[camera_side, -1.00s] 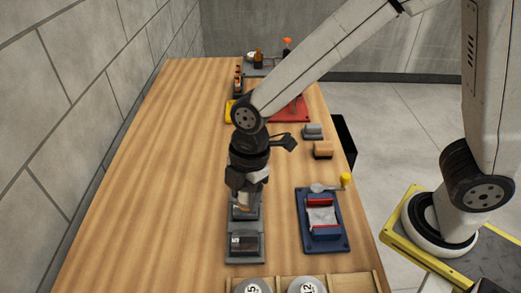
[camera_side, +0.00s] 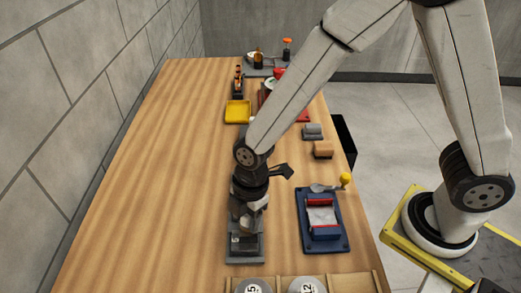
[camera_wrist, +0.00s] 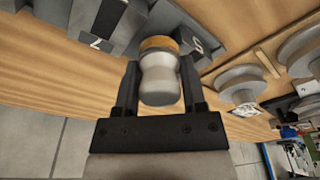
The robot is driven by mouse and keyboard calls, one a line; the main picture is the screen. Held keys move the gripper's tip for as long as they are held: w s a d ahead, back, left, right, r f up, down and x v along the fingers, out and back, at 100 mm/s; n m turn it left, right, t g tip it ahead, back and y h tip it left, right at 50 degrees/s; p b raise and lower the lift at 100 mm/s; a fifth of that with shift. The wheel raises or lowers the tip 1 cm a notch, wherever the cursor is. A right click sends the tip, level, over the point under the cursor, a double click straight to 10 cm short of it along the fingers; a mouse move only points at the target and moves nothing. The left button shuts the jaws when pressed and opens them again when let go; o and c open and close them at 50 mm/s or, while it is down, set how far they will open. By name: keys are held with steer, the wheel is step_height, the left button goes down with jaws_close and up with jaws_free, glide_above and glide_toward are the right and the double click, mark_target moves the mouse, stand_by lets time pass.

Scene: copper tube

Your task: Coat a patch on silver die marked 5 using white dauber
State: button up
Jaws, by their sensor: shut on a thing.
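My gripper (camera_side: 245,224) is shut on the white dauber (camera_wrist: 160,82), which has a pale waisted handle and a tan band at its far end. In the wrist view my two fingers (camera_wrist: 160,88) hold it from either side. Its far end is over or against grey metal blocks, and I cannot tell whether it touches them. One grey block carries a mark like a 5 (camera_wrist: 197,45), likely the silver die; another mark (camera_wrist: 95,43) reads like a 2. In the side view my gripper is low over the grey block row (camera_side: 245,250) and hides much of it.
A wooden rack (camera_side: 355,282) with round grey pieces stands at the near edge. A blue tray (camera_side: 341,238) with red-ended parts is to the right, beside a yellow-knobbed tool (camera_side: 345,180). A yellow tray (camera_side: 237,111) is farther back. The table's left side is clear.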

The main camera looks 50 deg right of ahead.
steer(key=shift+s+a+f, duration=0.1)
steer(key=shift+s+a, duration=0.25)
steer(key=shift+a, duration=0.05)
jaws_close()
steer(key=shift+s+a, duration=1.9)
steer(key=shift+w+d, duration=2.35)
steer(key=shift+d, duration=0.05)
steer(key=shift+s+a+r, duration=0.1)
steer(key=shift+r, duration=3.95)
